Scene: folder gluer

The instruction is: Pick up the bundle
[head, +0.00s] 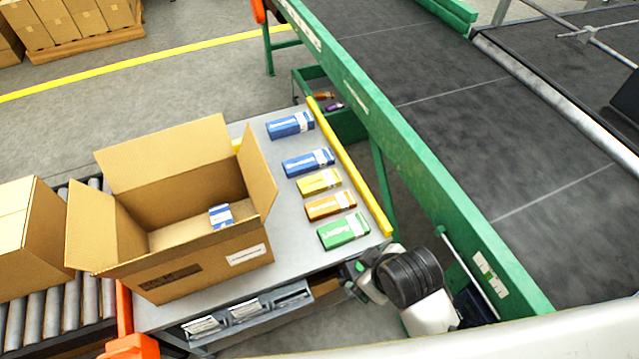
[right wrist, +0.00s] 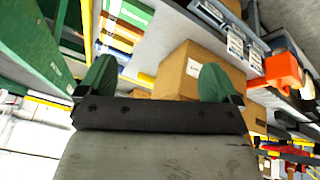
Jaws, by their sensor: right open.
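Several banded bundles lie in a column on the grey table (head: 290,238): a blue one (head: 289,124), a second blue one (head: 308,162), a yellow one (head: 319,182), an orange one (head: 330,205) and a green one (head: 343,231) nearest me. Another blue bundle (head: 221,216) is inside the open carton (head: 205,262). My right gripper (head: 358,277) is just off the table's near right corner, apart from the green bundle. In the right wrist view its green fingers (right wrist: 158,68) are spread with nothing between them; the green bundle (right wrist: 131,12) shows beyond them. My left gripper is out of view.
A yellow rail (head: 350,168) edges the table's right side, beside a green-framed conveyor (head: 430,165). A roller conveyor (head: 62,315) with a closed carton (head: 30,240) is at left. A green bin (head: 345,124) stands behind. Trays (head: 245,308) sit under the table front.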

